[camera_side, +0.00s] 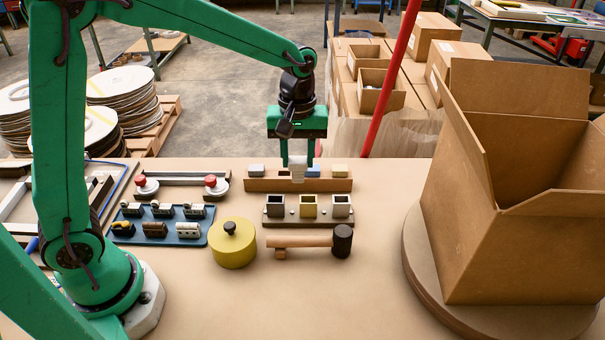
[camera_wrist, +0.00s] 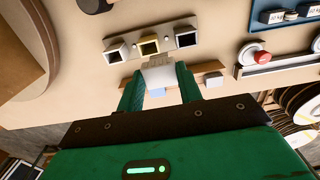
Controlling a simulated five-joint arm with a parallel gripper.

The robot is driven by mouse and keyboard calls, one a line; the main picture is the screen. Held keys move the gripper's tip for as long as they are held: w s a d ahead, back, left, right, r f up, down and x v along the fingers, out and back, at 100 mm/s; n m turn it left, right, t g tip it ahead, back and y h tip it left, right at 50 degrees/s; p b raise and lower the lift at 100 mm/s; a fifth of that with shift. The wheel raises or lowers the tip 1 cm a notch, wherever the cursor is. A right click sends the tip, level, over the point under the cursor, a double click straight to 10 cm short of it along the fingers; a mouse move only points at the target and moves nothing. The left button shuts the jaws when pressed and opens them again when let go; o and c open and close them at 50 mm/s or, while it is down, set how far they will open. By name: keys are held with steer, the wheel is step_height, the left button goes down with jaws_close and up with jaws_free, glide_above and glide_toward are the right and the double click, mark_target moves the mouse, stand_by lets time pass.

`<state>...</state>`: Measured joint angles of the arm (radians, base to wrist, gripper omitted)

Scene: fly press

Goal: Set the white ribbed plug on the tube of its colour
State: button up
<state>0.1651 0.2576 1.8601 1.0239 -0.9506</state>
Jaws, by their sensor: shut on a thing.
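The white ribbed plug (camera_side: 297,174) hangs upright between the fingers of my gripper (camera_side: 297,160), which is shut on it. It also shows in the wrist view (camera_wrist: 158,72), between the green fingers (camera_wrist: 160,88). In the side view it is in front of the wooden rack, above and behind the row of tubes, apart from them.
A mallet (camera_side: 305,241) and a yellow round pot (camera_side: 232,247) lie in front. A large cardboard box (camera_side: 510,230) stands at right.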

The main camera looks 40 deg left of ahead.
steer(key=w+d+f, duration=0.1)
steer(key=w+d, duration=0.6)
steer(key=shift+f, duration=0.4)
steer(key=shift+f, duration=0.1)
steer(key=shift+f, duration=1.25)
steer(key=shift+f, duration=1.2)
stand_by(2.3)
steer(key=o, duration=1.2)
steer(key=shift+r, duration=0.2)
steer(key=shift+r, duration=3.35)
